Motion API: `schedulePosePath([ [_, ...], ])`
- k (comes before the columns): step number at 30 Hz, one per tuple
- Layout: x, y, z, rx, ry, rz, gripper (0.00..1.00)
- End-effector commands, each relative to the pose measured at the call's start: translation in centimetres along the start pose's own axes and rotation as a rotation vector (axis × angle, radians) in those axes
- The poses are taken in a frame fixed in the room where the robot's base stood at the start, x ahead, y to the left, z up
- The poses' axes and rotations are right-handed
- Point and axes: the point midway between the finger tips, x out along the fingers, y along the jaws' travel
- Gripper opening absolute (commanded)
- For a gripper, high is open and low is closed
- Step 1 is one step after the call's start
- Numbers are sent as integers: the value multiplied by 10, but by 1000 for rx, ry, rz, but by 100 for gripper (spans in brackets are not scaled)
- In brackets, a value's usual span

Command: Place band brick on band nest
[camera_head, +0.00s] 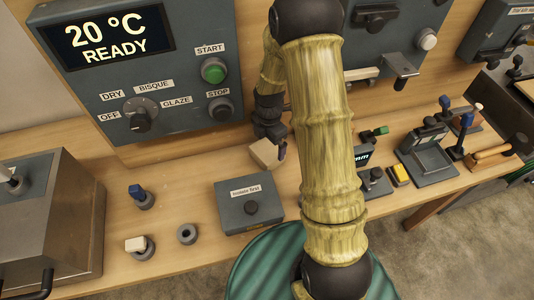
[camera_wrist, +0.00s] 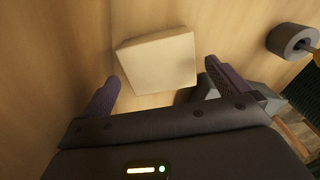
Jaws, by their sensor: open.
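A pale tan block (camera_head: 265,153), which looks like the band brick, lies on the wooden bench near the back panel. In the wrist view the block (camera_wrist: 155,62) shows its plain top, turned slightly, between and just beyond my fingertips. My gripper (camera_head: 268,139) is open above it, with one purple finger on each side in the wrist view (camera_wrist: 160,88). I see no clear contact between fingers and block. A grey ring-shaped nest (camera_head: 187,234) stands empty at the front left of the bench. I cannot tell for certain that it is the band nest.
A second grey holder (camera_head: 143,251) bears a cream block, and another (camera_head: 146,203) holds a blue-topped piece. A dark box (camera_head: 249,204) stands in front of my gripper. A metal case (camera_head: 50,225) stands at left. The kiln panel (camera_head: 140,65) rises behind. Several tools stand at right.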

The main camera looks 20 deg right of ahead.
Motion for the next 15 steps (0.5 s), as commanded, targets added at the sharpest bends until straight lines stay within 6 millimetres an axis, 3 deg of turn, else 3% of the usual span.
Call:
schedulePosePath([
  [9,40,2,-2,0,1,-2,100],
  [15,45,2,-2,0,0,0,100],
])
